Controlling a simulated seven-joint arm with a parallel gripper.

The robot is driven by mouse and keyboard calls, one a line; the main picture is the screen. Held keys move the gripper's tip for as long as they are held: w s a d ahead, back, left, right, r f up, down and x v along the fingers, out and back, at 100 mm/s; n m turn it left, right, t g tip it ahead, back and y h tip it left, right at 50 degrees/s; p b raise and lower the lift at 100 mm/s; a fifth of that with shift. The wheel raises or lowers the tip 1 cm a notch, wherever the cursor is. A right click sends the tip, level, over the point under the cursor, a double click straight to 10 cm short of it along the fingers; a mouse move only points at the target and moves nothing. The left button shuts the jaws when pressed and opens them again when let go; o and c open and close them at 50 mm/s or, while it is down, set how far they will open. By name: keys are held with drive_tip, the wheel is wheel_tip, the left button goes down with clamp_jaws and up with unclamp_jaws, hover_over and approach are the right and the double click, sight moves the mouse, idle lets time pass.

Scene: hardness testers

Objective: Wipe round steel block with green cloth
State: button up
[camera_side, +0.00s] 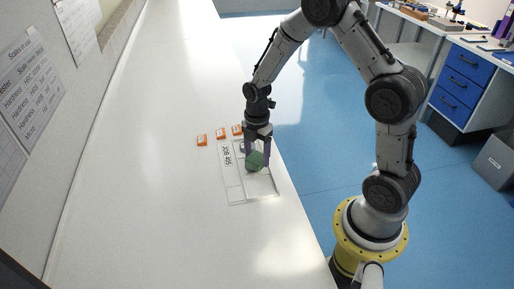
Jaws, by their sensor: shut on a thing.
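My gripper (256,157) points down over the white bench near its right edge. It is shut on the green cloth (255,162), which shows between its purple-grey fingers. The cloth is low over a white marked sheet or tray (236,191) labelled "JOB 405". A small grey thing shows just behind the cloth, close to the gripper; it may be the round steel block, but it is too small and too covered to tell. I cannot tell whether the cloth touches it.
The white bench (150,150) is otherwise clear. Papers hang on the left wall. A blue drawer unit (462,78) stands across the floor at right.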

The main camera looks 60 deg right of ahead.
drive_tip(key=shift+w+d+f, duration=0.5)
drive_tip(key=shift+w+f, duration=0.1)
drive_tip(key=shift+f, duration=0.2)
drive_tip(key=shift+c, duration=0.8)
drive_tip(key=shift+w+d, duration=0.95)
drive_tip(key=shift+w, duration=0.2)
drive_tip(key=s+a, duration=0.3)
drive_tip(key=shift+s, duration=0.35)
drive_tip(key=shift+w+d, duration=1.5)
drive_tip(key=shift+w, duration=0.3)
drive_tip(key=shift+s+a, duration=1.45)
drive_tip(key=shift+s, duration=0.2)
drive_tip(key=shift+w+d, duration=1.4)
drive_tip(key=shift+w, duration=0.25)
wheel_tip(320, 180, up, 8)
